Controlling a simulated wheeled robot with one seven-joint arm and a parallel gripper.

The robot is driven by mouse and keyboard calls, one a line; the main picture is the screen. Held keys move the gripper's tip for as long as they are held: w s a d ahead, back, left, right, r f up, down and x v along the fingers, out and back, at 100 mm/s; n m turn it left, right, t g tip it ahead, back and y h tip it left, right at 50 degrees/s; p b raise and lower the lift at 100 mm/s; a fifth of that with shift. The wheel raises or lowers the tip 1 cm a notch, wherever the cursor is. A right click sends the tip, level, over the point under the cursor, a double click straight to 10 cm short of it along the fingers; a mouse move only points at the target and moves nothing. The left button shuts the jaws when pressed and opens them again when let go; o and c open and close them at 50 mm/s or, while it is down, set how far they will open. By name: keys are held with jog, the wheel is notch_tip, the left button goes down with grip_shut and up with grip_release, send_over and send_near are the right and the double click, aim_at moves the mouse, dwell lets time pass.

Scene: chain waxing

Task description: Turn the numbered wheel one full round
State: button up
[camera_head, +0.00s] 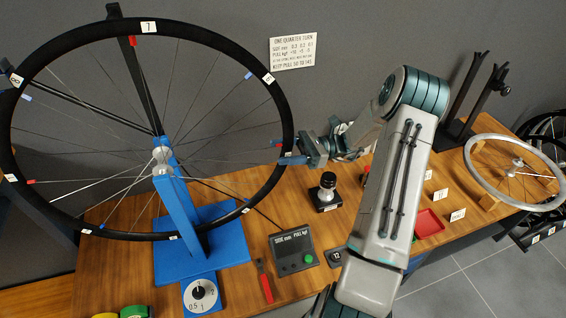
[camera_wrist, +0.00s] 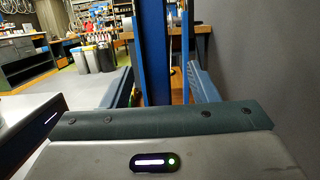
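The numbered wheel (camera_head: 288,110) stands upright at the left in the head view, a black rim with white tags, thin spokes and small red and blue marks. My gripper (camera_head: 290,158) is at the rim's right side; contact is unclear. In the wrist view my gripper (camera_wrist: 165,88) has its two fingers apart, with a dark blue upright strip between or beyond them. I cannot tell whether that strip is the rim or the stand.
The wooden bench (camera_head: 120,275) holds a dial (camera_head: 201,295), a dark gauge box (camera_head: 293,252), a red-handled tool (camera_head: 264,282), a black-and-silver knob piece (camera_head: 326,192) and a red tray (camera_head: 428,223). A silver wheel (camera_head: 475,175) lies at the right. A printed sign (camera_head: 293,52) hangs behind.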

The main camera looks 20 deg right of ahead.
jog(key=shift+d, duration=0.15)
jog(key=d+f, duration=0.1)
jog(key=d, duration=0.8)
jog(key=shift+d+f, duration=0.35)
jog(key=shift+f, duration=0.05)
